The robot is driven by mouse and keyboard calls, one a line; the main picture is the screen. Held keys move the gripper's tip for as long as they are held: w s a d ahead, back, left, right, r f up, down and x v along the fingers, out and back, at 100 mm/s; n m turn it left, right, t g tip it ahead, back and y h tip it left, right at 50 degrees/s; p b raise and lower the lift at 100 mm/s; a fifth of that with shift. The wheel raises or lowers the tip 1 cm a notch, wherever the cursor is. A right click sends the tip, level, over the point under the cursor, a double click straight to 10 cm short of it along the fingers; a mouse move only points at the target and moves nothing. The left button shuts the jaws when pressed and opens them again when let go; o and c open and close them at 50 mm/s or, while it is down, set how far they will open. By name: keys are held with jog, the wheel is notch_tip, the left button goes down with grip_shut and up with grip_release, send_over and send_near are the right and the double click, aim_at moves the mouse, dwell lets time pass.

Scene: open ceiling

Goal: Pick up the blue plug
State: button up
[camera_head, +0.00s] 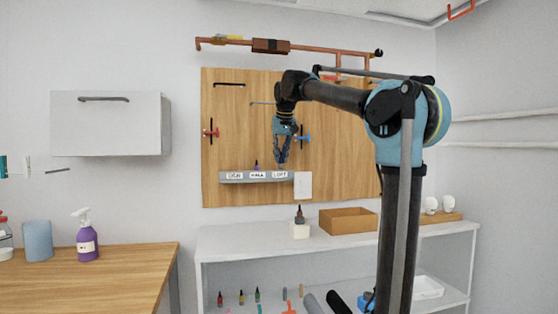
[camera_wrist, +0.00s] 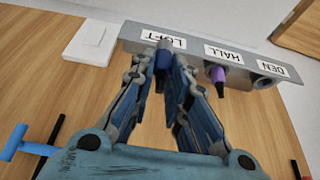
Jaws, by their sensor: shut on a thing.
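A grey socket strip (camera_head: 228,178) labelled DEN, HALL and LOFT is fixed low on the wooden wall board; it also shows in the wrist view (camera_wrist: 133,46). My gripper (camera_head: 282,163) is at its LOFT end. In the wrist view, my gripper (camera_wrist: 163,62) is shut on the dark blue plug (camera_wrist: 163,60), which is between the fingertips at the LOFT label. The fingers hide part of the plug, and I cannot tell whether it is still seated in its socket. A purple plug (camera_wrist: 218,76) sits at the HALL socket beside my fingers. The DEN socket looks empty.
A white switch plate (camera_head: 303,185) is right beside the LOFT end. A blue handle (camera_head: 303,137) and a red handle (camera_head: 211,133) stick out of the board. Below, a white shelf holds a dark-tipped bottle (camera_head: 299,216) and a wooden box (camera_head: 348,222).

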jog(key=s+d, duration=0.4)
jog(key=s, duration=1)
jog(key=shift+r, duration=0.35)
